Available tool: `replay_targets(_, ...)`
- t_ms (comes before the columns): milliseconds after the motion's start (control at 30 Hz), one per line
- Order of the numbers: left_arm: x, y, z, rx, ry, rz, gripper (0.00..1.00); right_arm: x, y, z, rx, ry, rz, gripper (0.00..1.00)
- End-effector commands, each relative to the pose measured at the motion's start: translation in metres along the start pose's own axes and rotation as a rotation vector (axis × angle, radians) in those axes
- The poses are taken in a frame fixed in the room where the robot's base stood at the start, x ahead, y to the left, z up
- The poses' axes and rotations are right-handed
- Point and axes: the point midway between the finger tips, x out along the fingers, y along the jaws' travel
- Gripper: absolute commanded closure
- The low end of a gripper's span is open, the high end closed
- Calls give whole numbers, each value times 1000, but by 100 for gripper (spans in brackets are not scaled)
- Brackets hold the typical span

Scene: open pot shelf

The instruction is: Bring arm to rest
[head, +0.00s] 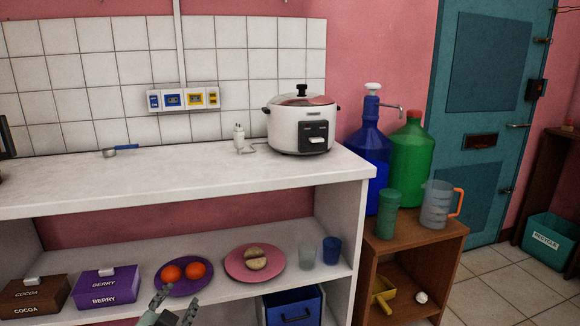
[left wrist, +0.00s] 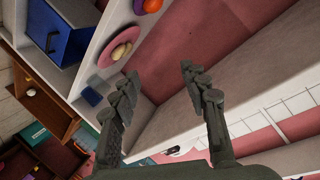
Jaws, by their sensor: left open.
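My left gripper (head: 175,305) shows at the bottom edge of the head view, in front of the open shelf's lower level. In the left wrist view its two dark fingers (left wrist: 158,78) stand apart with nothing between them. In the head view the gripper is just below the purple plate (head: 183,288) with two oranges (head: 172,273). I cannot tell how far it is from the shelf (head: 225,278). Most of the left arm is out of the head view. My right gripper does not show.
The lower shelf also holds a cocoa box (head: 36,293), a berry box (head: 106,287), a pink plate (head: 255,263) with bread-like pieces, and two cups. A rice cooker (head: 301,122) stands on the mostly clear white counter (head: 170,175). A brown side shelf (head: 415,236) stands right.

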Motion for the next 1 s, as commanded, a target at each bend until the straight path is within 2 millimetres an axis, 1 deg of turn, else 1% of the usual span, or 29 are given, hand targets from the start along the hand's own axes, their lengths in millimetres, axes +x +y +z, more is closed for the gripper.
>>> replay_targets(33,-12,15,37,-42,-106,33,55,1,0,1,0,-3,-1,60)
replay_targets(67,-20,23,57,-64,-167,49,55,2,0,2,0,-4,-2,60)
replay_targets(100,-32,34,84,-92,-247,73,55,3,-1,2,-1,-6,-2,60)
replay_targets(167,-53,51,122,-133,-367,109,55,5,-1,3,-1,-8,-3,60)
replay_targets(200,-69,62,146,-158,-446,134,55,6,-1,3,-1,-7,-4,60)
replay_targets(267,-95,78,177,-194,-558,170,55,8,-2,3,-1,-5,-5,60)
replay_targets(300,-112,88,196,-215,-629,193,55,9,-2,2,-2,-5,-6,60)
replay_targets(400,-154,109,232,-257,-779,244,55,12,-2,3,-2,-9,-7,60)
replay_targets(500,-186,123,255,-284,-884,280,55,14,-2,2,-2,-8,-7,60)
replay_targets(600,-204,131,266,-300,-944,302,55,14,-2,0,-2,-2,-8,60)
replay_targets(700,-211,133,270,-305,-966,309,55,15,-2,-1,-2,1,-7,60)
replay_targets(1000,-211,133,271,-304,-966,309,55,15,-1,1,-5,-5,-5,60)
